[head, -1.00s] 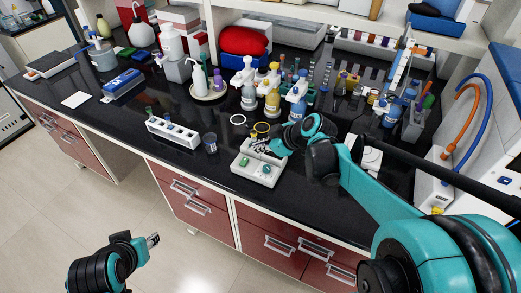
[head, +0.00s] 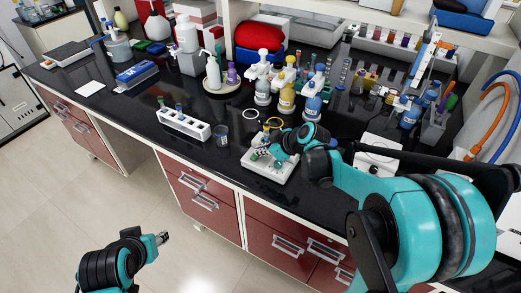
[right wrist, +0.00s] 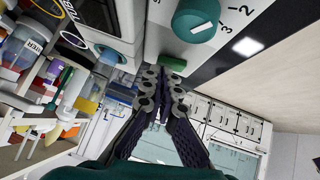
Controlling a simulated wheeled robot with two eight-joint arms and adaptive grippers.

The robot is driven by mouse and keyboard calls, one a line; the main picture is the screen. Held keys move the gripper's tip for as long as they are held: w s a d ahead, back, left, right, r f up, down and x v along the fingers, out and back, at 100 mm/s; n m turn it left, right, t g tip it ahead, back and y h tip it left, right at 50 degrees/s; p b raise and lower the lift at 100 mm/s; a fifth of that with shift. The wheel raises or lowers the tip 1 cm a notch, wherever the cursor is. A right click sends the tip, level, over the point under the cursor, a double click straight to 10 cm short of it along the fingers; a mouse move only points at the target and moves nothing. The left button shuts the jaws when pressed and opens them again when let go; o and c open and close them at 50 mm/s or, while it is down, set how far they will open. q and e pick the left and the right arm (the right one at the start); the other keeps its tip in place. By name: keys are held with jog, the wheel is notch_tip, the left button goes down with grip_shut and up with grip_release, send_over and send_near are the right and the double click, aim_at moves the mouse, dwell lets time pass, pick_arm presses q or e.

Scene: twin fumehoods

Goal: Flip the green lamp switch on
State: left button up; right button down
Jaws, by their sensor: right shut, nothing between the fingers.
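A white box-shaped device (head: 272,173) sits near the front edge of the black bench. In the right wrist view its panel (right wrist: 165,42) carries a round teal knob (right wrist: 197,18) beside printed numbers. A small dark green switch (right wrist: 173,63) shows on the panel just past the fingertips. My right gripper (head: 262,152) is over the device, and it also shows in the right wrist view (right wrist: 164,78), shut and empty. Its tips are close to the switch; I cannot tell whether they touch. My left gripper (head: 162,238) is low in front of the bench, its finger gap too small to judge.
A white tube rack (head: 184,125) and a small beaker (head: 221,135) stand left of the device. Capped bottles (head: 286,98) stand behind it. A white instrument (head: 377,155) is to its right, partly behind my right arm.

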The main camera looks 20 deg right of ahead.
jog(key=shift+w+d+f+g, duration=0.1)
jog(key=shift+f+g, duration=0.15)
jog(key=shift+g, duration=0.05)
jog(key=shift+s+a, duration=0.6)
jog(key=shift+a, duration=0.05)
jog(key=shift+r, duration=0.15)
